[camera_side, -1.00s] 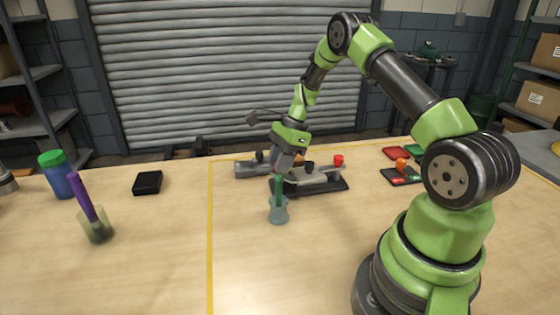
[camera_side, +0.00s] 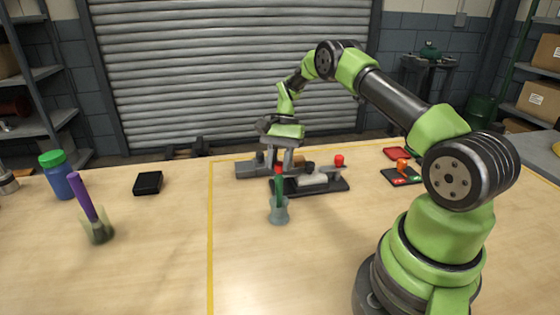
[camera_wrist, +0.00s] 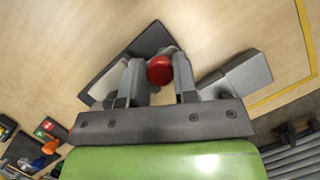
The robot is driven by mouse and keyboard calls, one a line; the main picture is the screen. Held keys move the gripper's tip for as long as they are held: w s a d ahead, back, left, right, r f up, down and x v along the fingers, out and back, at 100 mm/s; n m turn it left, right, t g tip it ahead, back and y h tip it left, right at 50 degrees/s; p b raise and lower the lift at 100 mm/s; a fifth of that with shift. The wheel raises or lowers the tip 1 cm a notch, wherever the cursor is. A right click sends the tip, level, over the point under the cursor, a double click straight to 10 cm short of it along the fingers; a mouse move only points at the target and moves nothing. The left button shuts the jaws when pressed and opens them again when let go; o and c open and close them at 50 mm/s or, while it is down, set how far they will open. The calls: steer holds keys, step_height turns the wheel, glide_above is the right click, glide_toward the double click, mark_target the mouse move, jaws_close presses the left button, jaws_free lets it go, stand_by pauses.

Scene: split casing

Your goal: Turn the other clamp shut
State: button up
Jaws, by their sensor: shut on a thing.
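A casing fixture with a dark base plate (camera_side: 335,186) stands on the bench, and the plate also shows in the wrist view (camera_wrist: 150,42). At its left end is a red clamp knob (camera_wrist: 160,69); in the side view its red (camera_side: 278,169) shows just above the green item in the cup. My gripper (camera_wrist: 158,82) is shut on this knob, one finger on each side, and points down over the fixture in the side view (camera_side: 282,166). A second red clamp knob (camera_side: 339,160) stands upright at the fixture's right end, apart from my gripper. The lower clamp parts are hidden.
A clear cup (camera_side: 278,213) with a green item stands close in front of the fixture. A grey block (camera_side: 250,169) lies to its left, and a dark pad with coloured parts (camera_side: 401,177) to its right. The front bench is clear.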

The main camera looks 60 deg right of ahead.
steer(key=shift+n, duration=0.3)
stand_by(0.4)
steer(key=o, duration=0.9)
steer(key=shift+v, duration=4.95)
steer(key=shift+w, duration=0.1)
